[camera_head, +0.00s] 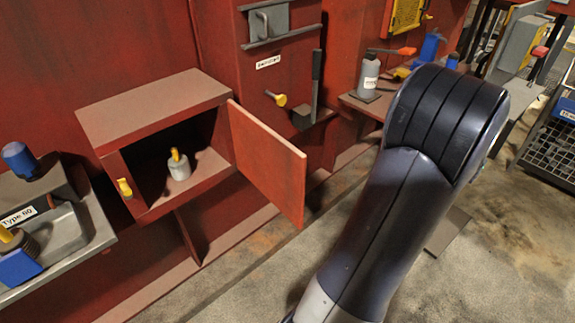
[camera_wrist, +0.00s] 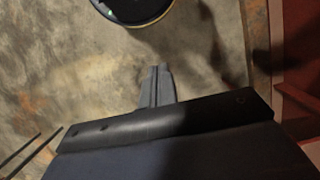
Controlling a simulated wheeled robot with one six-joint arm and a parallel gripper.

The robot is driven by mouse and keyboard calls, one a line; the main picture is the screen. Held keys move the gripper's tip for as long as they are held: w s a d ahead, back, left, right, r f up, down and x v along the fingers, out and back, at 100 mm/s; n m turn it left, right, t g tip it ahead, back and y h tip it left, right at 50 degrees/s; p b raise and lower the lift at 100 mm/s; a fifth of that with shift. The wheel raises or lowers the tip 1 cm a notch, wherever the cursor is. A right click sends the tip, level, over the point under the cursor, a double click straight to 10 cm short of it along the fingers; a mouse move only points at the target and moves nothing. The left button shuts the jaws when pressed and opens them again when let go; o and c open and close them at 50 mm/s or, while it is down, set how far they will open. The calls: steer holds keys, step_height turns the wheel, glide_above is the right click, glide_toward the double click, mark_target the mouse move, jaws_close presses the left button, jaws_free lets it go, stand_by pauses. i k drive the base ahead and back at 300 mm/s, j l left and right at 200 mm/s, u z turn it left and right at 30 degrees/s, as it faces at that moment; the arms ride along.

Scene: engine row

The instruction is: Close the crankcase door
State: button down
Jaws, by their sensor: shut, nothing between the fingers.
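The crankcase door (camera_head: 268,160) is a flat red panel, hinged at the right side of the box opening. It stands open, swung out to the right and towards the camera. The red crankcase box (camera_head: 155,108) shows its open inside, with a small grey bottle with a yellow top (camera_head: 179,165) standing in it. A yellow catch (camera_head: 125,188) sits on the left of its frame. My gripper (camera_wrist: 157,70) is shut and empty over the floor in the wrist view. In the head view my arm hides it, to the right of the door and apart from it.
A yellow-ended knob (camera_head: 280,99) and a black lever (camera_head: 316,80) are on the wall right of the door. A grey bottle (camera_head: 368,75) stands on a shelf. Concrete floor (camera_head: 255,270) is clear before the door.

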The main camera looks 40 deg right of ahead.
mark_target(276, 168)
steer(key=i+j, duration=0.15)
steer(key=i, duration=0.3)
steer(key=i+j, duration=0.2)
steer(key=i, duration=0.3)
